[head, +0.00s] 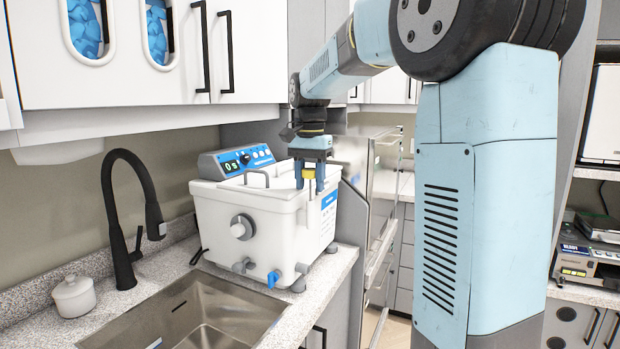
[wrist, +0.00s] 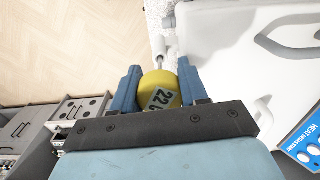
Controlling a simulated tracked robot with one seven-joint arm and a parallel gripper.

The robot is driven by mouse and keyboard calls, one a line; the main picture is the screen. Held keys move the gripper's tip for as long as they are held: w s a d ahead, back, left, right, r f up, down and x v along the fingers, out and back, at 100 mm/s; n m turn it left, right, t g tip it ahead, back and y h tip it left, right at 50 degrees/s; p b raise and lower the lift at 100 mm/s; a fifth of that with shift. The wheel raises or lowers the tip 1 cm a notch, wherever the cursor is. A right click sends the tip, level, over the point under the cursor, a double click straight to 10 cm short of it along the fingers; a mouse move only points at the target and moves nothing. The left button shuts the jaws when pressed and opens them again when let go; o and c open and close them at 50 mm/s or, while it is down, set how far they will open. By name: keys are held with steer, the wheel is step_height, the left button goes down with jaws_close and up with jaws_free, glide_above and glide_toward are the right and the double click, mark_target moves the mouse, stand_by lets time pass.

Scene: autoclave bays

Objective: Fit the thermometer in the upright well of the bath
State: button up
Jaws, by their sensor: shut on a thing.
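The bath (head: 250,215) is a white box with a blue control panel, standing on the counter right of the sink. My gripper (head: 310,180) is above the bath's right front corner, pointing down. It is shut on the yellow head of the thermometer (head: 309,173). In the wrist view the thermometer (wrist: 159,91) is a round yellow head marked "22" between the blue fingers of my gripper (wrist: 160,85). A thin pale stem shows beyond the head. The bath's white lid (wrist: 225,40) lies to the right there.
A steel sink (head: 190,315) with a black tap (head: 130,210) is left of the bath. A small white lidded pot (head: 74,296) stands at the left. White wall cabinets (head: 140,50) hang above. A grey steel unit (head: 375,200) stands close on the bath's right.

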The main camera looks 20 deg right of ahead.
steer(key=shift+f, duration=0.15)
steer(key=o, duration=1.1)
step_height(320, 180, up, 14)
steer(key=shift+f, duration=0.1)
steer(key=s+f+n+t, duration=0.2)
steer(key=s+f, duration=0.4)
steer(key=s, duration=0.3)
steer(key=s+f+n+t, duration=0.1)
steer(key=s+f+n, duration=0.2)
steer(key=s+f, duration=0.4)
steer(key=s+f+n+t, duration=0.2)
steer(key=s+f+n, duration=0.1)
steer(key=s+f, duration=0.4)
steer(key=shift+s+f+t, duration=0.2)
steer(key=shift+s+t, duration=0.1)
steer(key=shift+s, duration=1.6)
